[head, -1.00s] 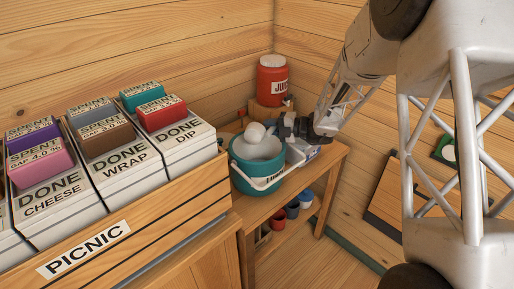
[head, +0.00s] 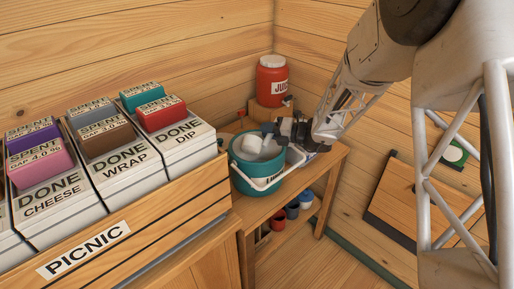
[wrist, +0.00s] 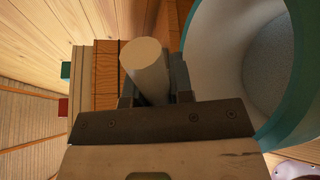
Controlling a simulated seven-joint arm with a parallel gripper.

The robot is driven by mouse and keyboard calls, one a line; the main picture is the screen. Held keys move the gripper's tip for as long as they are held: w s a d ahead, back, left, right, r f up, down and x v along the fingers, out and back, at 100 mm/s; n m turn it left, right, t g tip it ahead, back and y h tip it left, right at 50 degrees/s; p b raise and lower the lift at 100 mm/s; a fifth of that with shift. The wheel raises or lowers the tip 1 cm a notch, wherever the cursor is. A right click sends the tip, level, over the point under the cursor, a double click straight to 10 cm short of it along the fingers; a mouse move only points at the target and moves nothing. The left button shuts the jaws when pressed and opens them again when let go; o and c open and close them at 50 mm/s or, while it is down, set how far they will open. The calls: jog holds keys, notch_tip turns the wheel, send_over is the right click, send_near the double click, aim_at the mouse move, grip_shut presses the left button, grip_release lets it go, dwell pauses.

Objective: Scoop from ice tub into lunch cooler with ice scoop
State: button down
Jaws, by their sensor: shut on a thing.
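The lunch cooler (head: 243,184) is a teal round tub with a white handle and a label reading "LUNCH", standing open on the wooden bench. In the wrist view its teal rim (wrist: 302,72) and pale inside fill the right side, with a grey speckled surface deep down. My gripper (head: 284,130) is shut on the ice scoop, whose pale round handle (wrist: 147,65) stands between the fingers. The white scoop head (head: 268,147) shows tilted within the cooler's mouth. Whether it holds ice I cannot tell. A pale tub (head: 296,157), possibly the ice tub, is mostly hidden behind the cooler and gripper.
A red juice jug (head: 271,82) stands on a wooden block at the back corner. Several small pots (head: 292,210) sit on the shelf below. The wooden picnic rack (head: 150,237) with labelled boxes stands close on the left.

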jog(key=s+a+r+n+t, duration=0.1)
jog(key=s+a+r+n, duration=0.1)
jog(key=s+n, duration=0.4)
jog(key=s+a+r+n+t+y, duration=0.1)
jog(key=s+r+n, duration=0.1)
jog(key=s+n, duration=0.4)
jog(key=shift+s+a+r+n+b, duration=0.3)
jog(key=shift+s+a+r, duration=0.05)
jog(key=shift+s, duration=0.4)
dwell(0.8)
dwell(0.4)
